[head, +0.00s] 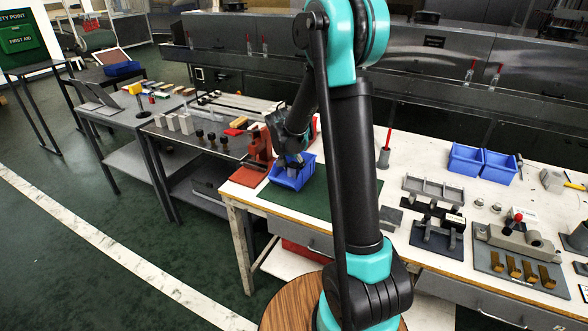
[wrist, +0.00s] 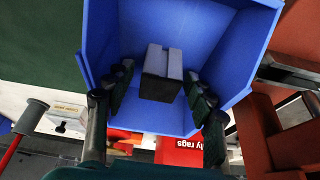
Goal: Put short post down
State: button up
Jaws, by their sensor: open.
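The short post, a small grey block with a dark end (wrist: 161,78), is inside a blue bin (wrist: 238,38) in the wrist view. My gripper (wrist: 157,82) is open, with one finger on each side of the post and a gap visible between. In the head view my gripper (head: 293,160) reaches down into the blue bin (head: 288,181), which stands on the green mat at the left end of the white bench. The post is hidden there. I cannot tell whether it rests fully on the bin's floor.
A red-brown fixture (head: 259,150) stands just left of the bin. The green mat (head: 315,198) has bare room beside it. Two more blue bins (head: 482,163) and a grey rack (head: 433,189) stand further right. A dark table (head: 205,148) with several small parts is at the left.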

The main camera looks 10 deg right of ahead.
jog(key=v, duration=1.1)
jog(key=s+d+f+n+y, duration=0.1)
jog(key=s+d+f+n, duration=0.1)
jog(key=s, duration=0.7)
jog(key=s+d+f+n+y, duration=0.1)
jog(key=s+d+f+n, duration=0.1)
jog(key=s, duration=0.7)
jog(key=s+d+f+n, duration=0.2)
jog(key=s+f+n, duration=0.1)
jog(key=s, duration=0.6)
jog(key=shift+s+d+f+n+t+y, duration=0.2)
jog(key=shift+f+n+t+y, duration=0.15)
jog(key=shift+f, duration=0.4)
